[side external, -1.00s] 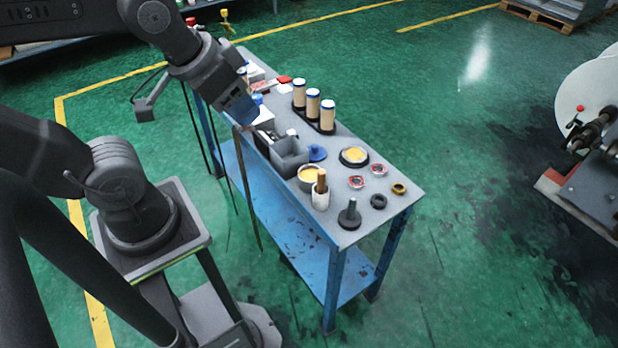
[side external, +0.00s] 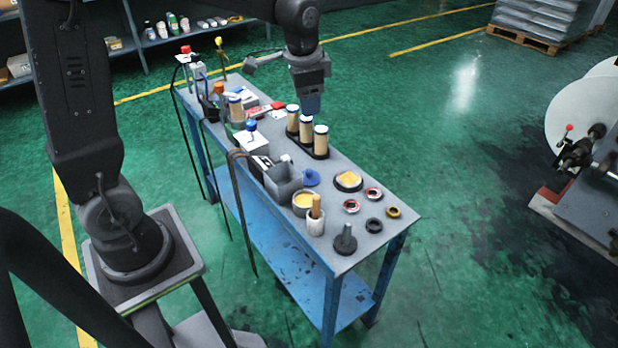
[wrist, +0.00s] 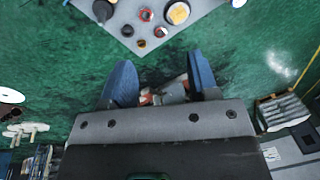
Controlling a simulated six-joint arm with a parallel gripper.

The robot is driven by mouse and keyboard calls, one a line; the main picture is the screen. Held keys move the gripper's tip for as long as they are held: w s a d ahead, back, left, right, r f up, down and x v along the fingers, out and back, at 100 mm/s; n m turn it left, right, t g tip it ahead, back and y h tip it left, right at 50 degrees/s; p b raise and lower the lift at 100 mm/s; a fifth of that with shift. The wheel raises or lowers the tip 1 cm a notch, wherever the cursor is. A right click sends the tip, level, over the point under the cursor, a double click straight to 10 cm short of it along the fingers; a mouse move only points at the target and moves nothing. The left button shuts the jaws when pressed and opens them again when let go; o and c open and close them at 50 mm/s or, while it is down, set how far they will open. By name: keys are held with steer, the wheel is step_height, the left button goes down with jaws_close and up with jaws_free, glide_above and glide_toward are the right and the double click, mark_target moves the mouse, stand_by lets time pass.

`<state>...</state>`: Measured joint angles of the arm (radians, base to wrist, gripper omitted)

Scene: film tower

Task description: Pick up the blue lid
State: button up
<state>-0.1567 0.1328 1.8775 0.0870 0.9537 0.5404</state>
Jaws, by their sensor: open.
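The blue lid (side external: 311,177) lies flat on the table top in the side external view, right of a grey open box (side external: 283,184). I cannot make it out in the wrist view. My gripper (side external: 312,105) hangs above the far side of the table, just behind the bottle rack and well apart from the lid. In the wrist view my gripper's two blue fingers (wrist: 161,78) are spread wide with nothing held between them.
Three bottles with blue-rimmed tops (side external: 306,130) stand in a dark rack beyond the lid. A yellow-filled tub (side external: 303,199), a white cup with a wooden handle (side external: 316,221), a dark pestle-like piece (side external: 345,240) and several small rings crowd the near end.

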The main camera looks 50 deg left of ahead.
steer(key=w+a+f+m+g, duration=0.1)
steer(key=w+a+f, duration=0.2)
steer(key=w+f, duration=0.25)
steer(key=m+g, duration=0.2)
steer(key=m, duration=0.1)
glide_toward(309, 170)
steer(key=f, duration=0.4)
steer(key=shift+s+f, duration=0.2)
steer(key=shift+s, duration=0.05)
steer(key=shift+s+a+f, duration=0.1)
steer(key=shift+a+f, duration=0.05)
steer(key=shift+f, duration=0.8)
steer(key=shift+s+a+f, duration=0.1)
steer(key=shift+a+f, duration=0.05)
steer(key=shift+f, duration=0.8)
steer(key=shift+s+a+f, duration=0.1)
steer(key=shift+a+f, duration=0.05)
steer(key=shift+f, duration=0.8)
steer(key=shift+c, duration=0.3)
steer(key=c, duration=0.9)
steer(key=shift+r, duration=0.1)
steer(key=shift+c, duration=0.3)
